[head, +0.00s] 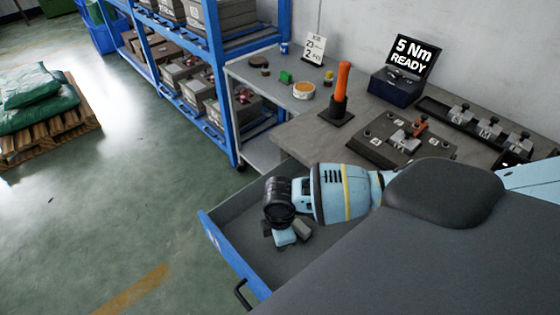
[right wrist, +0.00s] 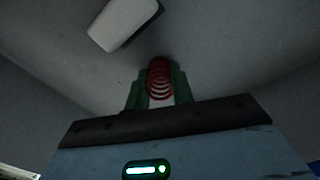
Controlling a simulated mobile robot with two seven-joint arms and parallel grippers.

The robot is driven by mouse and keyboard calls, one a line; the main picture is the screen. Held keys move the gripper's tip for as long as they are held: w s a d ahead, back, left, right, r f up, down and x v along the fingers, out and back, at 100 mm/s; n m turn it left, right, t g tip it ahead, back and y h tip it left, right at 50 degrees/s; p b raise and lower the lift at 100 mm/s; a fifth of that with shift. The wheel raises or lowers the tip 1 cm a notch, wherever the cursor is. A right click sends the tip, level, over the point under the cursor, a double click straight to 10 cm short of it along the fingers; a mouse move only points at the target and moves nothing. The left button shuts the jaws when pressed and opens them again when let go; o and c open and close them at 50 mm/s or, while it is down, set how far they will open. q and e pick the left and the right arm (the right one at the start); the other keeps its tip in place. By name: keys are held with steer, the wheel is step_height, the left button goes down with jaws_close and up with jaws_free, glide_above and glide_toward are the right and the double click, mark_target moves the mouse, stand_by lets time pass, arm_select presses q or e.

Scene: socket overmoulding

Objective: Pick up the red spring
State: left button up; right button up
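The red spring (right wrist: 159,78) shows in the right wrist view, between the green fingers of my right gripper (right wrist: 158,92). The fingers lie close against both sides of the spring, and the gripper looks shut on it. In the head view my right arm reaches in from the right, and my right gripper (head: 280,238) points down inside the open drawer. The spring is hidden there behind the wrist and gripper. It cannot be told whether the spring touches the drawer floor. My left gripper is not in view.
The blue-fronted drawer (head: 228,250) is pulled out below the workbench. A pale grey block (right wrist: 125,22) lies in it near the gripper; it also shows in the head view (head: 302,229). An orange-handled tool (head: 342,82) and a dark fixture plate (head: 375,146) stand on the bench.

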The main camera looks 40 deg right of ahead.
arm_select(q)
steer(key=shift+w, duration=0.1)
arm_select(e)
steer(key=shift+c, duration=0.4)
